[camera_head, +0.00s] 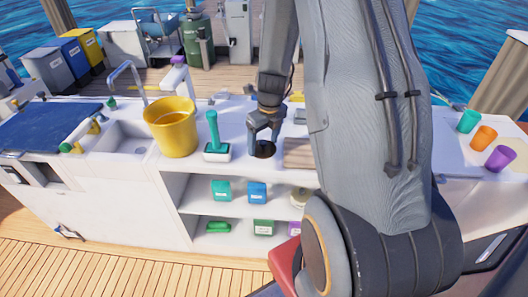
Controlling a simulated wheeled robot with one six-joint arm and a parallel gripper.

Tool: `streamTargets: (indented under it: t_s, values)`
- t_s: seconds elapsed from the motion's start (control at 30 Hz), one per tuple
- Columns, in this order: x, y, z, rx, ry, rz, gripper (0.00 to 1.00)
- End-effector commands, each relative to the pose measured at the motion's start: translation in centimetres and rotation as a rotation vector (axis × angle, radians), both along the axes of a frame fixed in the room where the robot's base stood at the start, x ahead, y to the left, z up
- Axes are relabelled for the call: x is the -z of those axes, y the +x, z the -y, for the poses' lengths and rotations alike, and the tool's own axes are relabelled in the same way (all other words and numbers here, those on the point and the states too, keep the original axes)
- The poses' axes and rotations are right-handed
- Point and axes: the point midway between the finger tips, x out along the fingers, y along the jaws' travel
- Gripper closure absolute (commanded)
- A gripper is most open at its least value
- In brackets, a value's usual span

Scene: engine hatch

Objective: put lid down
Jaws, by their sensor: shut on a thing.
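My gripper (264,139) points down over the white counter (230,178), between the green-handled tool and the wooden board. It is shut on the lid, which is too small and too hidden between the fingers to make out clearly. A dark round shape (263,150) shows at the counter top right under the fingertips. I cannot tell whether it is an opening or part of the lid, or whether the lid touches the counter.
A yellow bucket (172,128) and a green-handled tool (214,138) stand left of my gripper. A wooden board (298,153) lies to its right, partly behind my arm. Teal (468,121), orange (483,138) and purple (500,159) cups are at far right. Shelves below hold several small containers.

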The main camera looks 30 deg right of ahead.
Motion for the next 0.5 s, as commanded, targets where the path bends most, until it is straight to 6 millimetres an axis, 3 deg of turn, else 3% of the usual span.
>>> streamTargets:
  t_s: [0.33,0.5]
  values:
    - [3.9,-0.1,0.2,0.003,0.001,-0.002,0.49]
    - [4.8,0.0,0.2,0.002,0.0,0.001,0.49]
